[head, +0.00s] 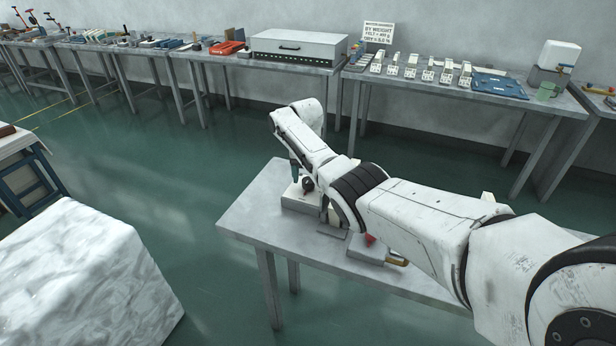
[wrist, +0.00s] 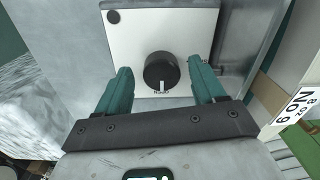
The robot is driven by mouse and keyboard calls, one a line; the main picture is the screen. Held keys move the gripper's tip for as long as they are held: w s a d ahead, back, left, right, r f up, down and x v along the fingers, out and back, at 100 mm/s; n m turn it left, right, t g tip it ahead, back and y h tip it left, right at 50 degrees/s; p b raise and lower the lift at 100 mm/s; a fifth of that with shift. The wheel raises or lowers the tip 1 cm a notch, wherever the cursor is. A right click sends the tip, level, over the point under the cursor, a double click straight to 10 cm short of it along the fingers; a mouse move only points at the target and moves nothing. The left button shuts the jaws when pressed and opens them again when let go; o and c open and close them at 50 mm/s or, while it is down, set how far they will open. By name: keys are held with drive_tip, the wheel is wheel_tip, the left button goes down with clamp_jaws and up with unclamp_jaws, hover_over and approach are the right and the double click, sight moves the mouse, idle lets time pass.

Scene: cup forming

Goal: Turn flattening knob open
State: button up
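A round black knob (wrist: 161,72) with a white pointer mark sits on a white panel (wrist: 190,28) in the wrist view. The pointer faces the bottom of the picture, where small lettering is too small to read. My gripper (wrist: 161,82) is open, with one green finger on each side of the knob and a visible gap to it on both sides. In the head view, my gripper (head: 300,172) points down over a small pale device on the near table, where a dark round knob (head: 308,184) shows. My arm hides part of that device.
The near grey table (head: 262,215) also carries a device with a red part (head: 370,240), partly behind my arm. A white marbled block (head: 80,270) stands at left. Long tables with tools line the wall. Green floor is clear between.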

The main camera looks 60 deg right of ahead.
sight(307, 180)
wheel_tip(307, 180, up, 11)
drive_tip(key=shift+f, duration=0.15)
idle(0.5)
drive_tip(key=shift+w+a, duration=0.1)
drive_tip(key=shift+w, duration=0.05)
idle(0.4)
